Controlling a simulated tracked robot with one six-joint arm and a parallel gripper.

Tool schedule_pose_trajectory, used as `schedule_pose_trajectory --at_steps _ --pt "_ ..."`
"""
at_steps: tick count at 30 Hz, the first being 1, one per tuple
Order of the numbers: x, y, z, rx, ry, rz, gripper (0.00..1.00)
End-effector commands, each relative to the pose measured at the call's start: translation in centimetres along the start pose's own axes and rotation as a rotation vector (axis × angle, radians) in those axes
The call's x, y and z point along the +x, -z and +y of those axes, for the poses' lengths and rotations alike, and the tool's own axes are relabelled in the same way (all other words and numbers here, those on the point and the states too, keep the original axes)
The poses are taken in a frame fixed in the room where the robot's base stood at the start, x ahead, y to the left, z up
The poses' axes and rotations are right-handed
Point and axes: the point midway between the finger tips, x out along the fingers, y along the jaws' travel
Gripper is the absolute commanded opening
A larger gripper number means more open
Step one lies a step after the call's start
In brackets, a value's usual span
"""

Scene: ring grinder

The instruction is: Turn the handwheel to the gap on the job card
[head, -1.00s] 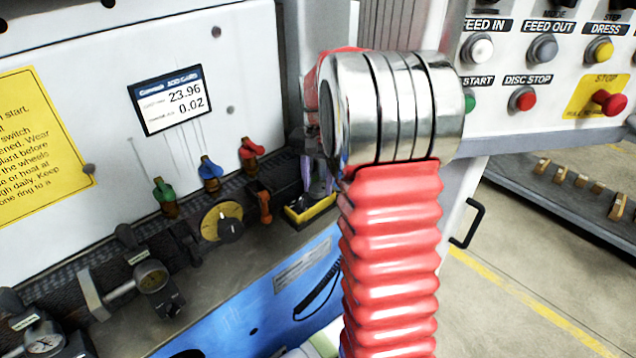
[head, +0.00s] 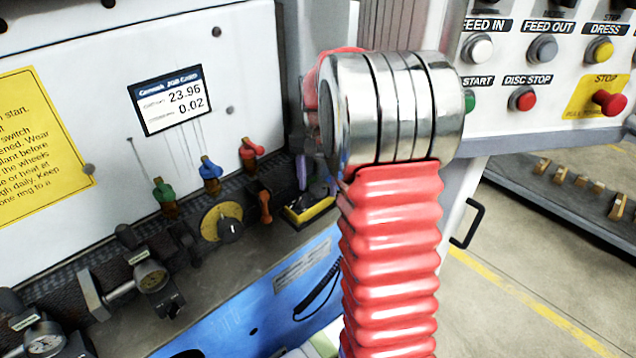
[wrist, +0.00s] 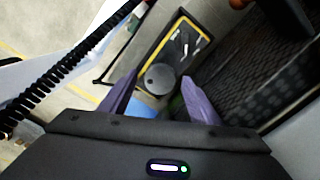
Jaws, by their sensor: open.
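The job card (head: 168,99) is on the white panel in the head view and reads 23.96 above 0.02. I cannot make out a thing that is surely the handwheel. A yellow dial (head: 210,222) with a black knob sits on the ledge below the card. My gripper (wrist: 158,100) is open and empty in the wrist view, with two purple fingers apart. A dark grey round piece (wrist: 160,78) shows beyond and between the fingertips; I cannot tell whether they touch it. In the head view my red arm hides most of the gripper.
A yellow-edged black tray (head: 309,210) sits on the ledge; it also shows in the wrist view (wrist: 176,42). A button panel (head: 545,70) is at right. A black coiled cable (wrist: 75,62) crosses the wrist view.

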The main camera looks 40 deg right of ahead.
Motion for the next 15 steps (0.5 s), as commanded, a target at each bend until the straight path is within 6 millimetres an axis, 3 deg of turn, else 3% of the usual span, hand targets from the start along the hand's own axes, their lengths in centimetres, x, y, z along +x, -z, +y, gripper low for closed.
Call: schedule_pose_trajectory --at_steps 8,15 --pt "-1.7 0.1 0.0 0.0 0.001 0.002 0.57" --pt "-5.6 0.1 -0.1 0.0 0.002 0.003 0.57"
